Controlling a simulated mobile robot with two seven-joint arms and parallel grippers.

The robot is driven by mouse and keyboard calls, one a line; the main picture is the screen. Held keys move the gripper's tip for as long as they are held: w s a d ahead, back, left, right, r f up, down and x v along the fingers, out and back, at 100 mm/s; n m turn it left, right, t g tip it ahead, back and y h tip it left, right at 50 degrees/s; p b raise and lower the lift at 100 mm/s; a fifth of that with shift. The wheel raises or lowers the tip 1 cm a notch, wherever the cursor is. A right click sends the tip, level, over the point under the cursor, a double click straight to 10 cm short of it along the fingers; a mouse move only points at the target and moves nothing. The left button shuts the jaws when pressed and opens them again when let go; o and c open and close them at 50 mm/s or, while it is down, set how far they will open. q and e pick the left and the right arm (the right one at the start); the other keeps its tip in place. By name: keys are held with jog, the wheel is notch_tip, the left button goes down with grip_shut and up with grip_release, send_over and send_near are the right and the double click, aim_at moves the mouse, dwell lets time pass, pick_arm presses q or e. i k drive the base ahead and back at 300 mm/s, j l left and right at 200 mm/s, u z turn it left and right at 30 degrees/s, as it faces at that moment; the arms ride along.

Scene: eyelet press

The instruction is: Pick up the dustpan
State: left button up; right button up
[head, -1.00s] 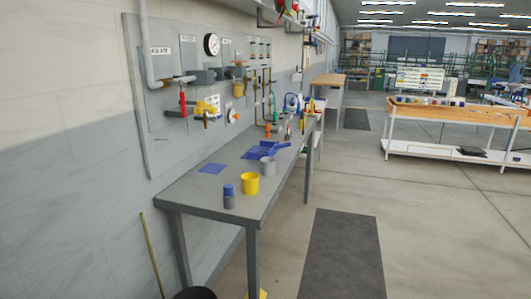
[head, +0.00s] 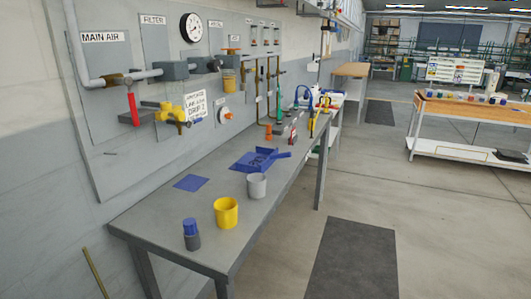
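The blue dustpan (head: 256,161) lies on the grey workbench (head: 160,218) in the head view, about midway along its length. Its short handle points to the right, toward the bench's front edge. A grey cup (head: 257,187) stands just in front of it, with a small gap or overlap that I cannot tell apart. Neither of my grippers is in view.
A yellow cup (head: 226,213), a blue-capped grey bottle (head: 191,235) and a flat blue sheet (head: 190,183) are on the bench. Pipes, a gauge (head: 192,27) and valves line the wall panel. A dark mat (head: 352,258) lies on clear floor to the right.

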aim_at(260, 161)
jog(key=i+l+u, duration=0.25)
jog(key=i+l, duration=0.9)
